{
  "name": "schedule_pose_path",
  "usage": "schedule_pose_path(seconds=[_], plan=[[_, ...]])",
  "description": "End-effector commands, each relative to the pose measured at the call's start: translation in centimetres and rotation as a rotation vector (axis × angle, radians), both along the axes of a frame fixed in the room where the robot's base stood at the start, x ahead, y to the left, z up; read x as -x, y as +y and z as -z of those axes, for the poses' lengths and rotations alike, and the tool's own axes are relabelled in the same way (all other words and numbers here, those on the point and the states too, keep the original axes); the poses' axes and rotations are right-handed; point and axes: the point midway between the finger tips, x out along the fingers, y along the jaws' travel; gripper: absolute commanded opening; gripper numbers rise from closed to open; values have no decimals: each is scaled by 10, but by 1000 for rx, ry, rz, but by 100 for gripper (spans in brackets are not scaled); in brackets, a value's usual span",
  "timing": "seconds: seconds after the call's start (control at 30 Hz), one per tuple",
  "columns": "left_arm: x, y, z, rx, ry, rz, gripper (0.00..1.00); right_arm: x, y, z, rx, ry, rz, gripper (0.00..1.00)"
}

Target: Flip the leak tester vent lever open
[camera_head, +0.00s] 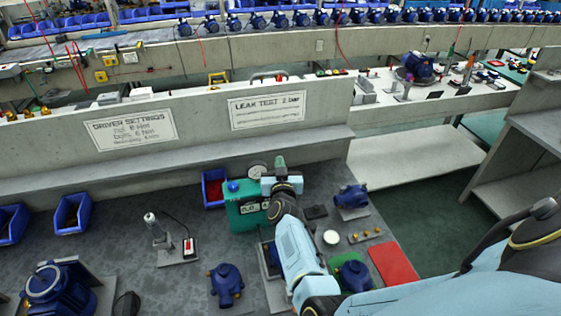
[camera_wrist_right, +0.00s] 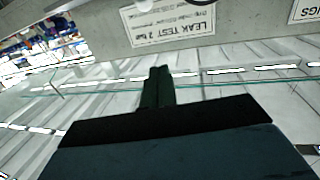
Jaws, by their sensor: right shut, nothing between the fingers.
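The leak tester (camera_head: 240,218) is a green box on the bench with a display on its front. A round gauge (camera_head: 257,171) and a blue knob (camera_head: 233,187) show at its top. My right gripper (camera_head: 280,161) is at the tester's top right, its fingers shut and empty, pointing up. In the right wrist view, the shut fingers (camera_wrist_right: 157,88) stand together with nothing between them. I cannot make out the vent lever; my right gripper and forearm cover the tester's right side. My left gripper is not in view.
A blue bin (camera_head: 214,190) stands left of the tester. Right of it are a blue pump (camera_head: 351,198), a white round disc (camera_head: 331,237) and a red mat (camera_head: 393,264). A wall with a leak test sign (camera_head: 267,110) stands behind. Another pump (camera_head: 226,284) sits in front.

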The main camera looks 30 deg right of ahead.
Motion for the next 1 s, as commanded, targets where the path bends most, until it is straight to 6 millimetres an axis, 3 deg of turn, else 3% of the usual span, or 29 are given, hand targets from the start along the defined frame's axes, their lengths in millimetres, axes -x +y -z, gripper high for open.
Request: schedule_pose_path(seconds=[0.13, 0.4, 1.0], plan=[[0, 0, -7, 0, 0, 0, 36, 16, 10, -13, 0, 1, 1, 0], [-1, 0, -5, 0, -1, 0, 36, 30, 19, -24, 0, 0, 0, 0], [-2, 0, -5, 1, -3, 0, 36, 31, 20, -26, 1, 0, 0, 0]])
